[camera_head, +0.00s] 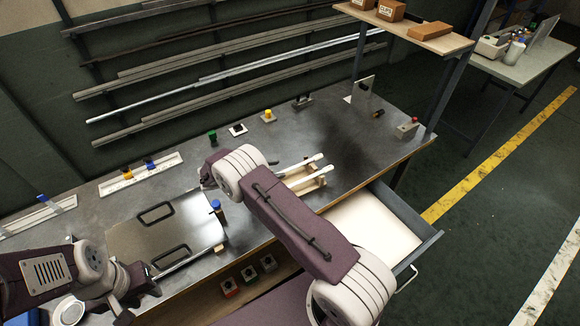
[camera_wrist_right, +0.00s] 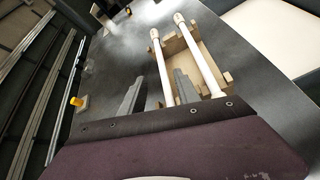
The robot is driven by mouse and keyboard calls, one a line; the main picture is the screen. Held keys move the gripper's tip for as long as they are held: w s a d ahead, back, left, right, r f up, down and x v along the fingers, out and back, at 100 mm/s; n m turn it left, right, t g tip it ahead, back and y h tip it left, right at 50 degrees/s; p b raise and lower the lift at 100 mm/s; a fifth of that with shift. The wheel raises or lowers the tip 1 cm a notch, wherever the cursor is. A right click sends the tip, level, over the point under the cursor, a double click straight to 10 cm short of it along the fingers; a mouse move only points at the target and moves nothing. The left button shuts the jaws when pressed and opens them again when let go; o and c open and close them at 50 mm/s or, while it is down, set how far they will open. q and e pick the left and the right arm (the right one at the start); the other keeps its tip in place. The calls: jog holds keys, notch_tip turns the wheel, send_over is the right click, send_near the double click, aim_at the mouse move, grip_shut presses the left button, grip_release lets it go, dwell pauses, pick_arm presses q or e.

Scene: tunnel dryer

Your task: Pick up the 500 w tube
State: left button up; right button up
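Two white tubes lie side by side in a wooden cradle (camera_wrist_right: 181,47) on the metal bench. In the right wrist view they are the left tube (camera_wrist_right: 160,58) and the right tube (camera_wrist_right: 195,52). They also show in the head view as the upper tube (camera_head: 302,162) and the lower tube (camera_head: 311,172). I cannot read any wattage on them. My right gripper (camera_wrist_right: 158,90) is open, its grey fingers apart with the left tube running between them. Contact is unclear. My right arm hides the tubes' near ends in the head view. My left gripper (camera_head: 145,287) is over the bench's front left, its fingers unclear.
A metal plate with two black handles (camera_head: 168,232) lies on the bench, with a blue-capped post (camera_head: 216,207) beside it. An open drawer (camera_head: 375,226) juts out at the front right. Coloured knobs and a clear panel (camera_head: 363,88) line the back.

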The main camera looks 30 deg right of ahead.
aim_at(290, 169)
jog(key=x, duration=0.1)
jog(key=p+x, duration=0.1)
jog(key=x, duration=0.1)
jog(key=p+x, duration=0.1)
jog(key=x, duration=0.1)
jog(key=shift+s, duration=0.25)
jog(key=shift+w+d+f, duration=0.15)
jog(key=shift+f, duration=0.1)
grip_shut()
